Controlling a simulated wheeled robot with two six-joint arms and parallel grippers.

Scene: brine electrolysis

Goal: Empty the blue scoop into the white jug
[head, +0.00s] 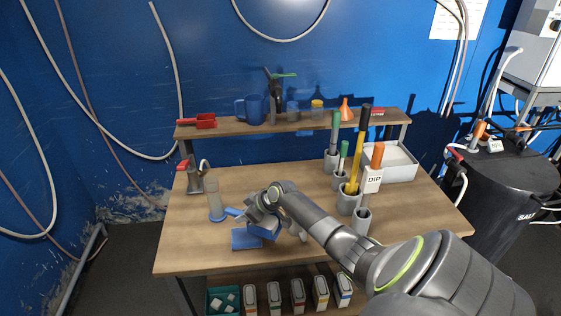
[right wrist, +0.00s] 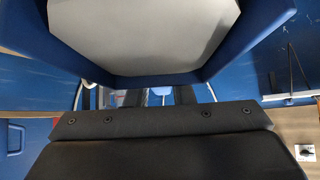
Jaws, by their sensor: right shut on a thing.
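My right gripper (head: 262,211) is shut on the blue scoop (head: 267,231), above the front left of the wooden table. My fingers are mostly hidden there. I cannot make out a white jug in either view; a blue jug (head: 250,109) stands on the raised shelf. My left gripper is not in view.
Grey holders with tools (head: 348,200) stand at right, before a white tray (head: 405,170). The table's front left is clear.

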